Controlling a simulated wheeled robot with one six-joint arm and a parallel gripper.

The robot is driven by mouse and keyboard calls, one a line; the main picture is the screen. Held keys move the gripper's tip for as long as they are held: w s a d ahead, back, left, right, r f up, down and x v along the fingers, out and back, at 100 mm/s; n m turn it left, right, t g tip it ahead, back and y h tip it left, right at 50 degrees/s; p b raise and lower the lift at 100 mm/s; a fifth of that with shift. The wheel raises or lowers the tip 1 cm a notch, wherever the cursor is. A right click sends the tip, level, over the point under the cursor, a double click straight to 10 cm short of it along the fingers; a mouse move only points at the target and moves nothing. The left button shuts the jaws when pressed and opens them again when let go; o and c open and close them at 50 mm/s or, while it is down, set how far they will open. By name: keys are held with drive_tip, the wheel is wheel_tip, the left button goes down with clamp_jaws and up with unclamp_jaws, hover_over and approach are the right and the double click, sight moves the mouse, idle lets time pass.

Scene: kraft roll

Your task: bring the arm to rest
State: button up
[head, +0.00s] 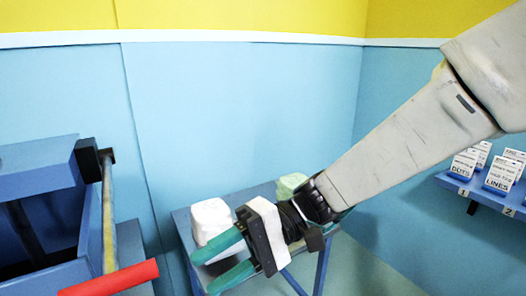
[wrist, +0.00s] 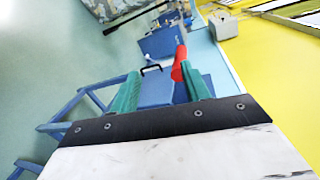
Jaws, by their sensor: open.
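My gripper (head: 225,262) is in the lower middle of the head view, at the end of my arm that comes in from the upper right. Its two teal fingers point left and are apart, with nothing between them. In the wrist view my gripper (wrist: 160,90) also shows open, its fingers framing a blue surface and a red thing farther off.
A small blue table (head: 181,216) below my gripper bears a white block (head: 210,218) and a pale green block (head: 290,184). A blue shelf (head: 478,194) with labelled white boxes hangs right.

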drive_tip(key=s+d+m+t+h, duration=0.2)
drive_tip(key=d+t+h, duration=0.3)
drive_tip(key=d, duration=1.2)
drive_tip(key=s+d+m+t+h, duration=0.2)
drive_tip(key=d+t+h, duration=0.4)
drive_tip(key=d, duration=1.1)
drive_tip(key=shift+s+d+f+m+h, duration=0.2)
drive_tip(key=shift+f+m+h, duration=0.2)
drive_tip(key=shift+m+h, duration=0.4)
